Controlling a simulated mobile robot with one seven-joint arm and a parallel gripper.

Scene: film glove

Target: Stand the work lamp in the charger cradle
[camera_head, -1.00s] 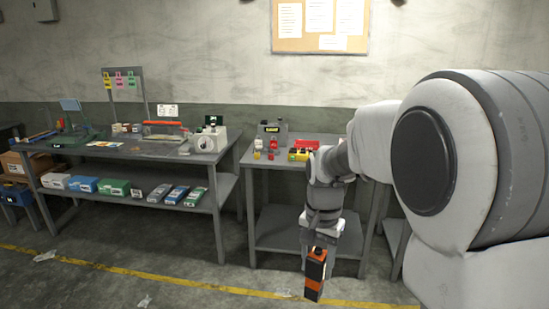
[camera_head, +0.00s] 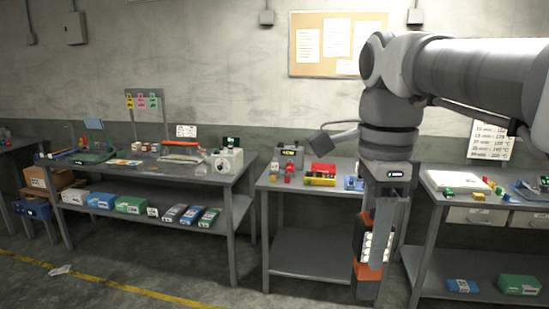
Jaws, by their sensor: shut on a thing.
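The work lamp (camera_head: 367,271) is black and orange with a panel of white lights. My gripper (camera_head: 372,262) points down and is shut on it, holding it roughly upright in front of the middle bench's right end. The fingers cover part of the lamp. A grey unit with a small lit display (camera_head: 289,154) stands at the back of the middle bench, left of the lamp; I cannot tell for sure whether it is the charger cradle. My arm hides part of this bench's right end.
The middle bench (camera_head: 275,184) also carries a red and yellow case (camera_head: 320,175) and small red items. A left bench (camera_head: 150,170) holds tools and a white device (camera_head: 227,161). A right bench (camera_head: 480,210) holds small parts.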

